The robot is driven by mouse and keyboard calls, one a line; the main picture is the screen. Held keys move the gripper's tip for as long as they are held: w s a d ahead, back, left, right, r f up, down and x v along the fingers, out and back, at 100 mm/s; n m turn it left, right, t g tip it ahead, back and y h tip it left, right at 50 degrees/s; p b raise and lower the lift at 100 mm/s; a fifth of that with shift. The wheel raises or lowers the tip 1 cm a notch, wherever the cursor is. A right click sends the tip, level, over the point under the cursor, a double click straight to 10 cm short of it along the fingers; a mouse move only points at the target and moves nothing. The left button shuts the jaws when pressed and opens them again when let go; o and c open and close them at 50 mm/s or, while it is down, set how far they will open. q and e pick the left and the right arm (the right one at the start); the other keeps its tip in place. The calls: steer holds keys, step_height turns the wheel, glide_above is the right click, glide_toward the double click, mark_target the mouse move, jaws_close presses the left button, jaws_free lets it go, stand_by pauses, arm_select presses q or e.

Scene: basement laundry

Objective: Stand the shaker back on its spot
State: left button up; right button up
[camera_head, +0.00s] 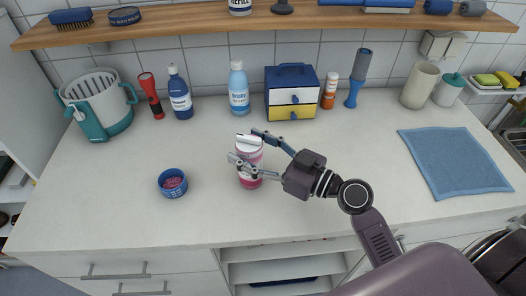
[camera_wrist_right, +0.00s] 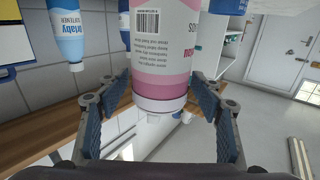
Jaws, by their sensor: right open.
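The shaker (camera_head: 250,178) is a pink and white bottle with a white cap, standing about upright on the white counter left of my right arm. My right gripper (camera_head: 247,146) is open, with one finger on the far side of the shaker and one across its near side. In the right wrist view the shaker (camera_wrist_right: 160,55) appears upside down, label and barcode showing, between the two blue-padded fingers of the gripper (camera_wrist_right: 158,90). Gaps show beside the cap; contact higher up cannot be told. No marked spot for it is clearly visible. My left gripper is not in view.
A blue bowl (camera_head: 173,193) with pink contents stands left of the shaker. Behind are a light blue bottle (camera_head: 239,97), a dark blue bottle (camera_head: 180,107), a drawer box (camera_head: 292,112) and an orange bottle (camera_head: 329,99). A blue cloth (camera_head: 456,160) lies right. The front-left counter is clear.

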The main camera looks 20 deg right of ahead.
steer(key=b+v, duration=0.6)
steer(key=v, duration=0.6)
